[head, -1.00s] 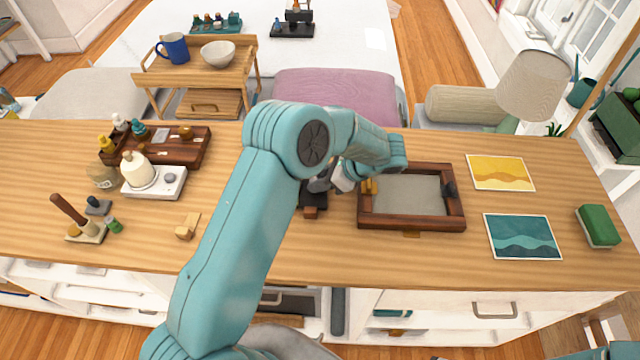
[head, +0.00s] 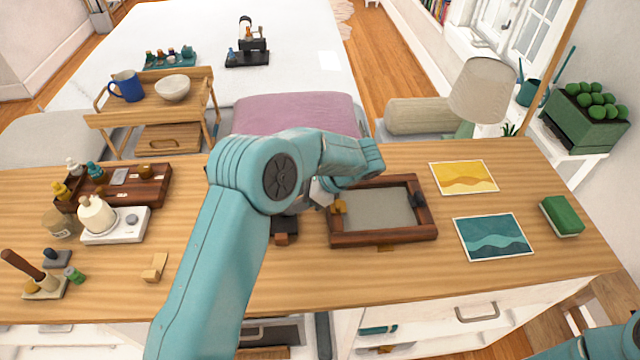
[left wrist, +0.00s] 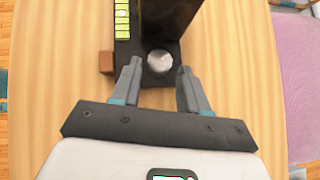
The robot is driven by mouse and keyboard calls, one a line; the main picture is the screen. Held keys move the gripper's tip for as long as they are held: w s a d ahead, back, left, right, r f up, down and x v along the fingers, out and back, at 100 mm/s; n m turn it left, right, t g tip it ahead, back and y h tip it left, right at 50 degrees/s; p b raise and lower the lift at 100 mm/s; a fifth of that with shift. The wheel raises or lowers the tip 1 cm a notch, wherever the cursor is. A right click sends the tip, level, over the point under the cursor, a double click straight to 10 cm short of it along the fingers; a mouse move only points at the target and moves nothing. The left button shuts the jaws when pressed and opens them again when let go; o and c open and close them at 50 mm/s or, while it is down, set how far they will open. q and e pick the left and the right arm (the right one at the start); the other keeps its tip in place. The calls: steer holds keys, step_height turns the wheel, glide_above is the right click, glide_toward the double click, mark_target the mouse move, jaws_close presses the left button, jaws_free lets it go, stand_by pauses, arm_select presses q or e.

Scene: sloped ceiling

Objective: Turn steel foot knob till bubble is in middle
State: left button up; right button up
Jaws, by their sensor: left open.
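In the left wrist view a round steel knob (left wrist: 160,62) sits on a black device (left wrist: 151,80). A yellow-green vial strip (left wrist: 122,18) with dark lines lies along the device's left side; I cannot make out where its bubble is. My left gripper (left wrist: 158,77) is open, with one fingertip on each side of the knob, apart from it. A tall black part of the device rises just beyond the knob. In the head view my left arm hides most of the device (head: 286,226) and the gripper. My right gripper is out of view.
A small brown block (left wrist: 106,62) sits against the device's left side. A wooden frame with a grey panel (head: 384,238) lies right of it. Two pictures, a green sponge (head: 562,216) and a bottle tray (head: 150,190) are farther out.

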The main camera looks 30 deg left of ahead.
arm_select(q)
steer(key=v, duration=1.3)
steer(key=shift+b, duration=0.4)
steer(key=shift+d, duration=0.1)
